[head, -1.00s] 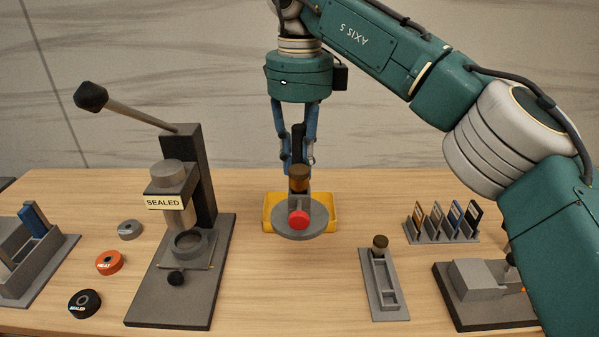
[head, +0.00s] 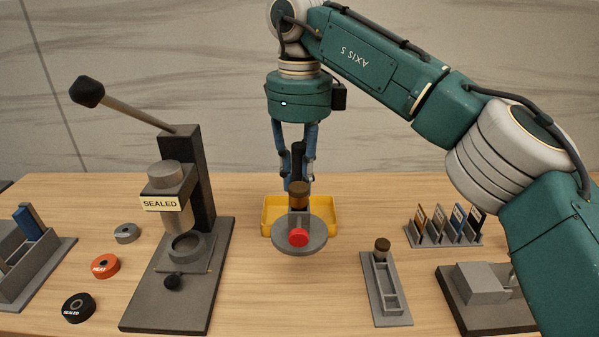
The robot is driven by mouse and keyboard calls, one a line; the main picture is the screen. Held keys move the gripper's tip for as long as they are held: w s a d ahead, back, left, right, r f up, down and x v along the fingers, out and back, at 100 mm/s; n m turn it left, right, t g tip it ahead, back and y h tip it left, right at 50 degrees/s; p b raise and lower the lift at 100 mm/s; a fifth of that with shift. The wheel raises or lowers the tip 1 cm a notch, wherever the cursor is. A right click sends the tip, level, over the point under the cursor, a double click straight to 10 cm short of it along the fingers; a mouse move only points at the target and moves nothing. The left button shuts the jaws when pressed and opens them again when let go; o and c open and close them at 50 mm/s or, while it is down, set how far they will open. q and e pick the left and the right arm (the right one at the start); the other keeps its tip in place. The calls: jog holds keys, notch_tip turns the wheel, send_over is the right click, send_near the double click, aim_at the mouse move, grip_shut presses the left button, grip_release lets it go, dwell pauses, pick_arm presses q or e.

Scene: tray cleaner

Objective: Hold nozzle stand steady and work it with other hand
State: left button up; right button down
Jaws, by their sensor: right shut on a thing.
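The likely nozzle stand is a round grey disc (head: 312,246) with a red button (head: 298,238), a brown-capped amber piece (head: 299,190) and a dark upright post behind it. My right gripper (head: 297,180) points down from above, shut on the dark post, its blue fingers on either side. The disc overlaps the front of a yellow tray (head: 328,205) in the picture. I cannot tell whether the disc rests on the table or hangs just above it. My left gripper is not in view.
A dark lever press (head: 203,190) labelled SEALED stands left, with several round pieces beside it. A narrow grey holder (head: 390,296), a card rack (head: 443,240) and a grey block on a dark base (head: 483,283) are right. Wood table (head: 285,295) in front of the disc is clear.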

jog(key=shift+f+b, duration=2.55)
jog(key=shift+f, duration=2.55)
jog(key=shift+d+f+b, duration=0.1)
jog(key=shift+f+b, duration=0.3)
jog(key=shift+f, duration=0.05)
notch_tip(320, 180, down, 5)
jog(key=shift+r+b, duration=0.2)
jog(key=shift+b, duration=0.95)
jog(key=shift+f, duration=0.25)
